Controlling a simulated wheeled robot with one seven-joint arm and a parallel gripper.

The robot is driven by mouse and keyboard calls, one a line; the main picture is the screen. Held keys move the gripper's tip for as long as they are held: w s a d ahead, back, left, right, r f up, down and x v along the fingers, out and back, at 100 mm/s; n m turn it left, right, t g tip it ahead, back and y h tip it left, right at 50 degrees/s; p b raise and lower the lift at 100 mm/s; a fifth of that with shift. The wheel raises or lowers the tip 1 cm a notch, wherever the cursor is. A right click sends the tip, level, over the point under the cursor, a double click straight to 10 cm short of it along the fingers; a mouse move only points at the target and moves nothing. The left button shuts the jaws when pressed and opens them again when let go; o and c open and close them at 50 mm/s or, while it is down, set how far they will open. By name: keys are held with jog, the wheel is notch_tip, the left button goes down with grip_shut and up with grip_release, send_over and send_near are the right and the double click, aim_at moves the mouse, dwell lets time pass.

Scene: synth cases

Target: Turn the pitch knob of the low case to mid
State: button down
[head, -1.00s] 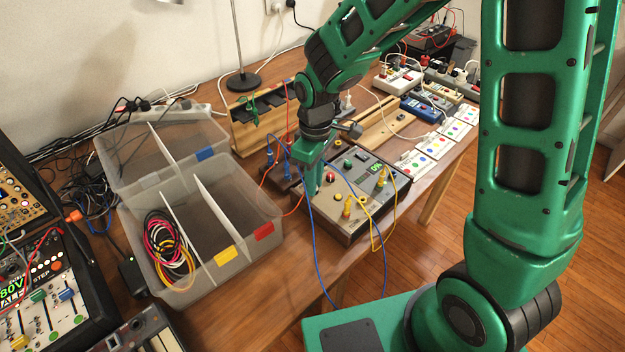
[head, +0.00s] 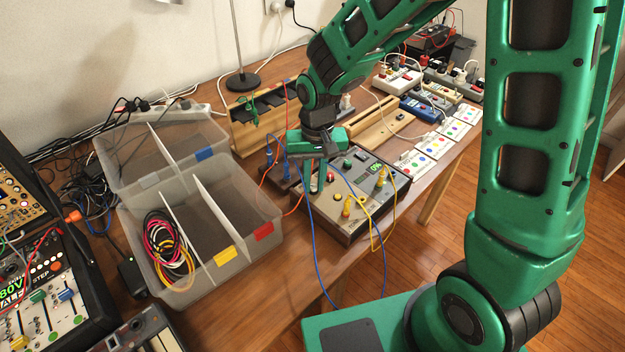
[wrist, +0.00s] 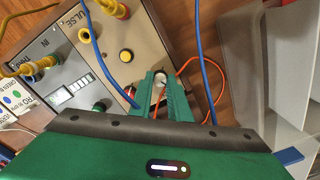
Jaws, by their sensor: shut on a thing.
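The low case (head: 325,218), with a beige and grey top, stands at the table's front edge. In the wrist view its beige panel (wrist: 103,62) bears the partly seen letters "ULSE". My gripper (head: 314,183) points down at the case's left end. In the wrist view my gripper (wrist: 160,84) is shut on a pale round knob (wrist: 160,78) at the panel's edge. The fingers hide the knob's sides, and I cannot read a label or scale beside it. A yellow button (wrist: 126,55) and a red button (wrist: 131,92) are near the fingers.
Blue, orange and yellow cables hang close around the case and my fingers. A clear divided box (head: 205,235) with coiled cables stands to the left. A wooden rack (head: 245,135) is behind. Labelled cards (head: 437,145) and small devices lie to the right.

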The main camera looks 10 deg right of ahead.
aim_at(316, 185)
jog(key=m, duration=0.5)
jog(key=shift+w+r, duration=0.15)
jog(key=shift+w, duration=0.1)
jog(key=shift+m, duration=0.3)
jog(key=c, duration=1.9)
grip_release()
jog(key=shift+o, duration=1.2)
jog(key=shift+s, duration=0.15)
notch_tip(316, 185, up, 11)
jog(key=shift+d+f, duration=0.2)
